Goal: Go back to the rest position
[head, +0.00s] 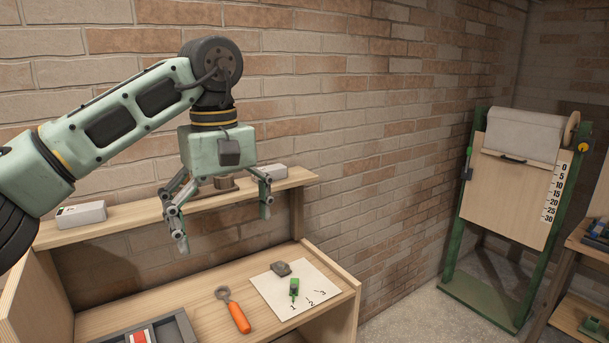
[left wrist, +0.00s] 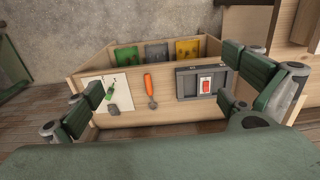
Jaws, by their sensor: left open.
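My left gripper (head: 222,220) hangs fingers-down above the wooden workbench (head: 210,299), in front of the brick wall. Its fingers are spread wide with nothing between them. In the left wrist view the open fingers of the left gripper (left wrist: 170,108) frame the bench from both sides. My right gripper is in neither view.
On the bench lie a numbered white sheet (head: 312,277) with a green item (head: 294,288) and a grey block (head: 281,268), an orange-handled tool (head: 238,316) and a grey tray (head: 178,326). A shelf (head: 130,222) holds white boxes. A green-framed stand (head: 515,190) is at right.

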